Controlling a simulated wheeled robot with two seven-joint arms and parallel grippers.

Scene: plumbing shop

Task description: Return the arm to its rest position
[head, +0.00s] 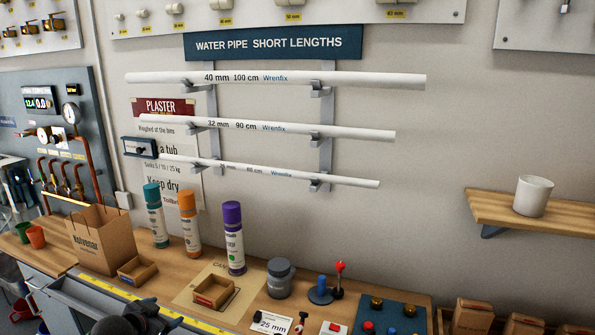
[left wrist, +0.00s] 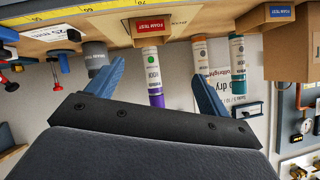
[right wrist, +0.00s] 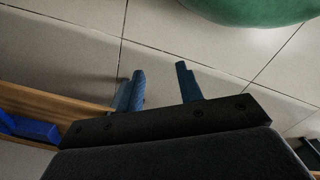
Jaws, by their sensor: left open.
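My left gripper (head: 150,320) shows only in part as dark shapes at the bottom edge of the head view, in front of the workbench. In the left wrist view my left gripper (left wrist: 157,70) has its two blue fingers wide apart with nothing between them. Beyond them are spray cans and the bench edge. My right gripper (right wrist: 160,72) shows only in the right wrist view. Its blue fingers stand apart and empty over a tiled floor.
The workbench (head: 165,260) holds a paper bag (head: 103,238), spray cans (head: 233,240), a grey jar (head: 280,277) and small cardboard trays (head: 213,291). White pipes (head: 270,78) hang on the wall above. A green rounded object (right wrist: 250,8) lies near my right gripper.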

